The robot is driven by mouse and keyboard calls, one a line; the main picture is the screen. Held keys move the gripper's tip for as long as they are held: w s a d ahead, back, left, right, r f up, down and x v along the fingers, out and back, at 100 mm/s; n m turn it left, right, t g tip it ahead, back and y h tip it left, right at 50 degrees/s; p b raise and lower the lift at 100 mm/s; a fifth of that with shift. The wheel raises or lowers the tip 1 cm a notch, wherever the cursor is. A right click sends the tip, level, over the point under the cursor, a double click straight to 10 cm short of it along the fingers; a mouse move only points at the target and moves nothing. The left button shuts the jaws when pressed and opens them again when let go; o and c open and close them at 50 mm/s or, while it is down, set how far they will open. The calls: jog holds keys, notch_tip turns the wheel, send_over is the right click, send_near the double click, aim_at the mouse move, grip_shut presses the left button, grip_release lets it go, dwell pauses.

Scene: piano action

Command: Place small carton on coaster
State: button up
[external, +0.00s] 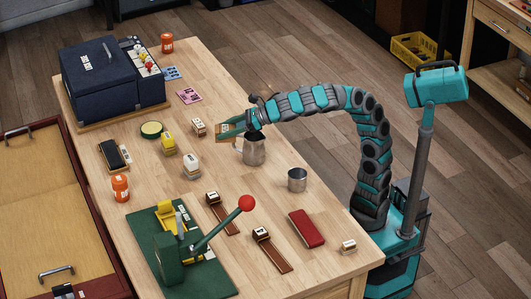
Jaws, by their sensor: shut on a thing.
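My gripper (228,132) is above the middle of the table, left of the metal cup. It is shut on a small brownish thing (222,139), which appears to be the small carton; the fingers hide much of it. The coaster appears to be the round dark-rimmed disc with a pale yellow top (152,130), lying flat on the table left of my gripper. Nothing is on its top. A small white and brown block (199,127) stands between the disc and my gripper.
A metal cup (254,150) stands just under my wrist. A yellow block (169,144), a white bottle-like item (191,166) and a black device (114,154) are around the disc. A dark blue case (108,82) stands behind. A green press (178,250) fills the front left.

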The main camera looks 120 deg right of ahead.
jog(key=s+d+m+g+h+b, duration=0.1)
jog(key=s+d+m+g+h, duration=0.25)
jog(key=d, duration=0.45)
jog(key=s+d+m+g+h, duration=0.25)
jog(key=s+d+m, duration=0.2)
jog(key=d, duration=0.35)
jog(key=m+g+h+b, duration=0.1)
jog(key=m+g+h, duration=0.1)
jog(key=m+g, duration=0.4)
send_over(240, 123)
jog(key=s, duration=0.3)
jog(key=shift+f, duration=3)
jog(key=shift+n+g, duration=0.3)
jog(key=shift+d+f+b, duration=0.15)
jog(key=shift+f+b, duration=0.45)
jog(key=shift+f, duration=1.4)
jog(key=shift+d+f+b, duration=0.1)
jog(key=shift+f+b, duration=0.5)
jog(key=shift+f, duration=1.4)
jog(key=shift+f, duration=0.1)
jog(key=o, duration=1.4)
